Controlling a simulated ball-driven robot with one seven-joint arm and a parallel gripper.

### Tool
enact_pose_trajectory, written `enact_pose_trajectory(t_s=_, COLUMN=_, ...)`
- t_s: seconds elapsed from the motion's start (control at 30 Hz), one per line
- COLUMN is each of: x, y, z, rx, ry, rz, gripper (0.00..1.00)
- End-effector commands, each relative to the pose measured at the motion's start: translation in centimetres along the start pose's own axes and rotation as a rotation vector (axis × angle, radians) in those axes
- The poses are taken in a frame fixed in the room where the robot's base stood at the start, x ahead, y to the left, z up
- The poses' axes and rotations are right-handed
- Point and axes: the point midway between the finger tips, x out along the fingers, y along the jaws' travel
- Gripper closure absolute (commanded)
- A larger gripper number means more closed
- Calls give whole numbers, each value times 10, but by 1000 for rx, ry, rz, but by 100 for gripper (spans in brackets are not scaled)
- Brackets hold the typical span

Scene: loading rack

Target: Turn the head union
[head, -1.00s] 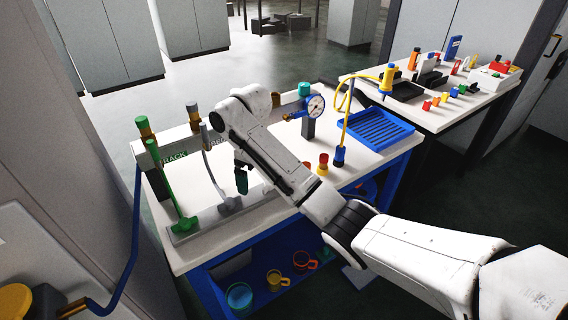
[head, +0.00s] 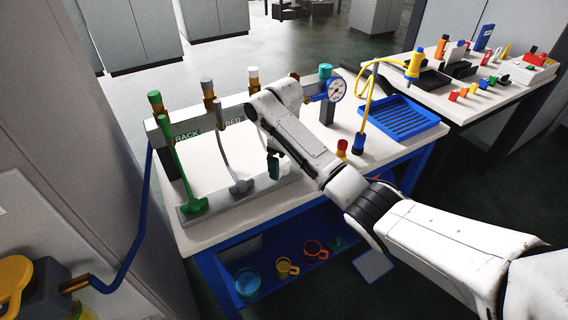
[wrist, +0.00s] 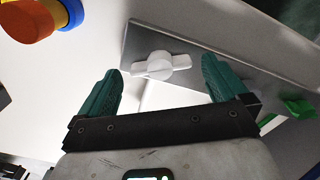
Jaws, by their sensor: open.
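The rack's back rail carries brass unions: one under a green cap (head: 155,103), one under a grey cap (head: 208,95), and another brass piece (head: 294,79) partly behind my arm. A green handle (head: 194,205) and a grey handle (head: 241,186) stand on the grey base strip (head: 215,205). My gripper (head: 273,166) is open above the strip, right of the grey handle. In the wrist view, a pale winged piece (wrist: 160,66) shows between the green fingers, apart from them.
A pressure gauge (head: 335,90) and a red-and-yellow knob (head: 342,148) stand right of my arm. A blue tray (head: 403,118) lies farther right. Cups sit on the blue lower shelf (head: 262,275). A blue pipe (head: 137,235) rises at left.

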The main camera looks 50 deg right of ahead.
Motion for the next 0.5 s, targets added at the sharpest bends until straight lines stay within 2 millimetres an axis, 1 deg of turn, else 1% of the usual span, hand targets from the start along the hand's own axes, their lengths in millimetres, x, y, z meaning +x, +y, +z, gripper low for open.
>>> enact_pose_trajectory(t_s=0.13, x=9, y=0, z=1, rx=1, ry=0, rz=0, gripper=0)
enact_pose_trajectory(t_s=0.43, x=11, y=0, z=0, rx=1, ry=1, rz=0, gripper=0)
enact_pose_trajectory(t_s=0.5, x=11, y=0, z=0, rx=1, ry=1, rz=0, gripper=7)
